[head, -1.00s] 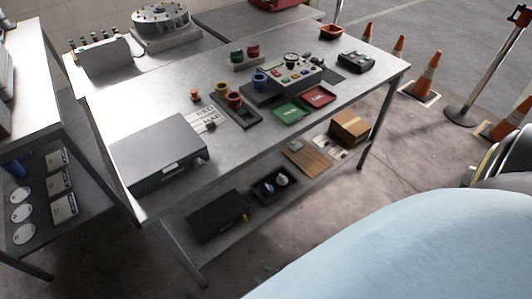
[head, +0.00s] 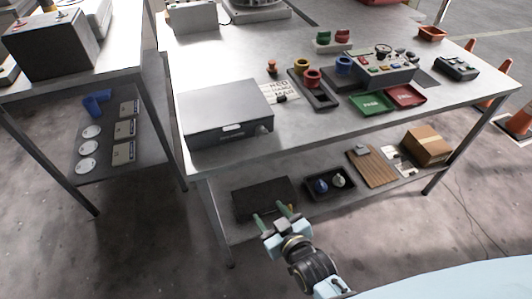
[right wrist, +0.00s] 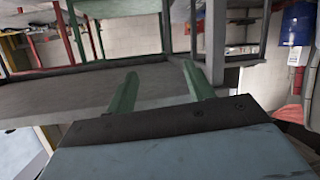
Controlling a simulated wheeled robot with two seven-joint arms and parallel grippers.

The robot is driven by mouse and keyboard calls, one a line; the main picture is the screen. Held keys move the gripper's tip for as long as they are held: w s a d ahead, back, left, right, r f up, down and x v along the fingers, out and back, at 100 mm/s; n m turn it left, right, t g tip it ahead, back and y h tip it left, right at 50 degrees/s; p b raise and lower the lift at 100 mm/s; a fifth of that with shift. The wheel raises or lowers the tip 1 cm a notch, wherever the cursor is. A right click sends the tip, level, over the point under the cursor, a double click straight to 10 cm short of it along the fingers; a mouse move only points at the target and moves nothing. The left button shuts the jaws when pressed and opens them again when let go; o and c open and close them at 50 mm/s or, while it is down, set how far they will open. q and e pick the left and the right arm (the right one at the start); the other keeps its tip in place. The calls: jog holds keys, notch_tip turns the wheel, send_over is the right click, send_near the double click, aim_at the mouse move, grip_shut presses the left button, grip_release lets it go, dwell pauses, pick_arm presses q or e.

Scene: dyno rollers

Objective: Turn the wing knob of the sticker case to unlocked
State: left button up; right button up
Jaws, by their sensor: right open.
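A flat grey case (head: 228,108) lies on the left part of the steel table in the head view; I take it as the sticker case. Its front has a pale label (head: 233,127), and a small knob (head: 263,130) sits at the front's right end. The knob's angle is too small to read. My right gripper (head: 272,211) is open, with green fingers, in front of the lower shelf, below and nearer than the case. In the right wrist view its fingers (right wrist: 161,88) are apart with nothing between them. The case cannot be made out there. My left gripper is not in view.
A dark box (head: 250,201) and a black tray with two knobs (head: 345,190) lie on the lower shelf. A lettered card (head: 280,92) and a dark holder with cups (head: 323,97) stand right of the case. The floor before the table is clear.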

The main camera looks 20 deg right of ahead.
notch_tip(320, 180, up, 6)
jog(key=w+d+r+t+b, duration=0.1)
jog(key=w+t+b, duration=0.1)
jog(key=b, duration=0.1)
jog(key=t+h+b, duration=0.2)
send_near(264, 146)
notch_tip(264, 146, up, 3)
jog(key=s, duration=0.3)
jog(key=shift+m, duration=0.3)
jog(key=w+b, duration=0.1)
jog(key=w, duration=0.4)
jog(key=w+b, duration=0.1)
jog(key=w, duration=0.5)
jog(key=shift+w+f+b, duration=0.25)
jog(key=shift+w+b, duration=0.05)
jog(key=shift+b, duration=0.1)
jog(key=shift+w, duration=0.8)
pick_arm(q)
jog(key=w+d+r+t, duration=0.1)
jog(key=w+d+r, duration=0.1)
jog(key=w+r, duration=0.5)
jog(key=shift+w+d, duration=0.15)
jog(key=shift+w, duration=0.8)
pick_arm(e)
jog(key=c, duration=0.9)
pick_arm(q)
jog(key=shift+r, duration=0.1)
pick_arm(e)
jog(key=shift+c, duration=0.4)
